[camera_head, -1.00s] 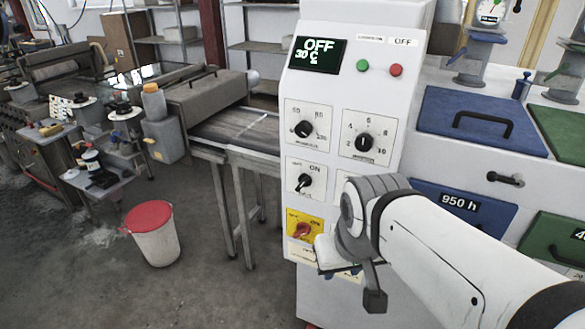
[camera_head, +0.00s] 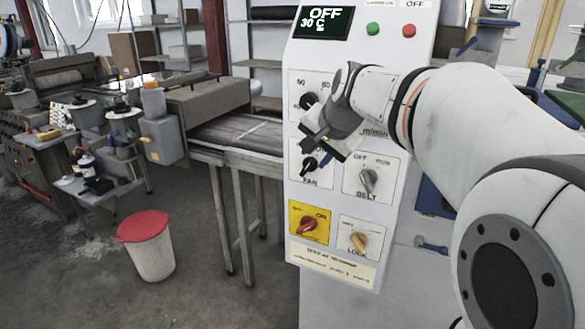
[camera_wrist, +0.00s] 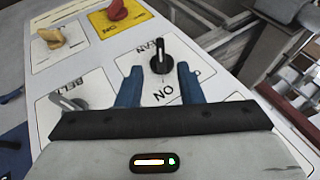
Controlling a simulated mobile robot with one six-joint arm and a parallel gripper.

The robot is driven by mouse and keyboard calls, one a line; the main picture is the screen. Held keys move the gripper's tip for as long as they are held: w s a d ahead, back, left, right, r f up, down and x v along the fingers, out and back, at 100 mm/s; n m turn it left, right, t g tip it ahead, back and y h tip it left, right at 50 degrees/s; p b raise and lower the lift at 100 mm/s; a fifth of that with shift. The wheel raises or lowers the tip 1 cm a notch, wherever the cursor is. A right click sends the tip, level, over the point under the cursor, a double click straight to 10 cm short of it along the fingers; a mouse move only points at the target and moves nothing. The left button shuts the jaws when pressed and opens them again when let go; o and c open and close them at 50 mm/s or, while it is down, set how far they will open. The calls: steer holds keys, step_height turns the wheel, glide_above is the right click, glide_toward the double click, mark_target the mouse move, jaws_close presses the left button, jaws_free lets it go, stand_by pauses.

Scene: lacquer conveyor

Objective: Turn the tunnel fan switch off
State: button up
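The tunnel fan switch (camera_head: 309,167) is a black rotary knob on a white plate marked FAN, on the front of the white control panel. My gripper (camera_head: 320,156) is close in front of it, partly covering its plate. In the wrist view, the fan switch (camera_wrist: 161,57) shows upside down, just beyond and between the two blue fingertips. My gripper (camera_wrist: 158,68) is open, with a gap on each side of the knob. The ON mark lies between the fingers. The exact pointer direction is hard to tell, and contact is not visible.
The grey BELT knob (camera_head: 368,180) is right of the fan switch. A black dial (camera_head: 309,101) is above. The display (camera_head: 322,22) reads OFF, 30 C. A red-lidded bucket (camera_head: 146,247) stands left.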

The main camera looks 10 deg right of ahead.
mark_target(307, 167)
steer(key=x, duration=0.6)
steer(key=shift+w+f, duration=0.2)
steer(key=shift+f, duration=0.15)
steer(key=shift+c, duration=0.4)
